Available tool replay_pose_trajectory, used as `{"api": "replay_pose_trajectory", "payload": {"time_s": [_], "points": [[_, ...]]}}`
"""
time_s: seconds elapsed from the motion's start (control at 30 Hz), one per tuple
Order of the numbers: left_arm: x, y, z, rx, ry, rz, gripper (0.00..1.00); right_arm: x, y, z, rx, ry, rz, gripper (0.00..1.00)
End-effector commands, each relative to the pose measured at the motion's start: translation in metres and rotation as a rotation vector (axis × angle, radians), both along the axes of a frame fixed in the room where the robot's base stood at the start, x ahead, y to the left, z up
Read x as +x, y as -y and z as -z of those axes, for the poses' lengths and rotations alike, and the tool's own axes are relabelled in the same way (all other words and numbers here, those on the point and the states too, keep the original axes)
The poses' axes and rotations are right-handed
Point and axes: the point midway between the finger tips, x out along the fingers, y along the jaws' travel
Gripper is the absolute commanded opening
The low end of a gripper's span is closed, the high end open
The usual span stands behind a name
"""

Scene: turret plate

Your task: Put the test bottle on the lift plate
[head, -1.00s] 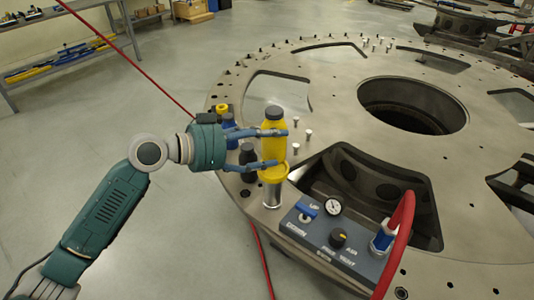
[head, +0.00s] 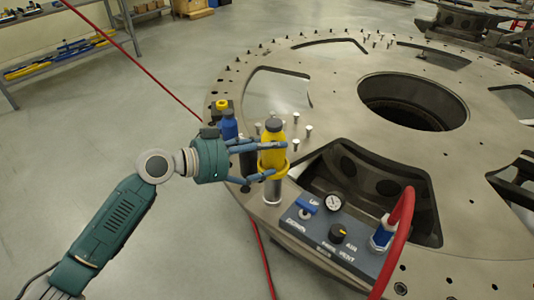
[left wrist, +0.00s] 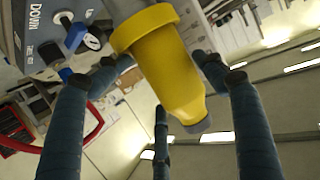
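The test bottle (head: 273,156) is yellow with a grey cap and stands upright over the yellow ring of the lift plate (head: 272,169), on a short metal post. The bottle's foot meets or sits inside the ring; its exact contact is hidden. My right gripper is not in view.
A control panel (head: 318,228) with a gauge, a blue lever and a red hose stands close in front. Blue (head: 229,125) and dark (head: 248,160) bottles stand just behind my gripper. The large turret plate (head: 330,115) has open cutouts and several upright bolts.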

Motion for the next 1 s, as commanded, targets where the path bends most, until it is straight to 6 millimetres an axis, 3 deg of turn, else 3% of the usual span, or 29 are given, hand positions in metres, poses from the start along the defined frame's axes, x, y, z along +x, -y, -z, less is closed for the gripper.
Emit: {"api": "replay_pose_trajectory", "payload": {"time_s": [0.37,0.5,0.57,1.0], "points": [[-0.001,0.0,0.0,0.001,-0.004,0.001,0.83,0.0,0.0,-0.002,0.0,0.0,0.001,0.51],[-0.001,0.0,-0.009,0.002,-0.003,0.0,0.83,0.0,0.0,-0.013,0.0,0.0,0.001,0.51],[-0.005,-0.011,-0.004,0.004,-0.002,-0.001,0.83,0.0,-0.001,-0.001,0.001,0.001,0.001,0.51],[-0.048,-0.086,-0.031,0.003,-0.003,0.0,0.83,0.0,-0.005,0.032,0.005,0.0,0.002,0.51]]}}
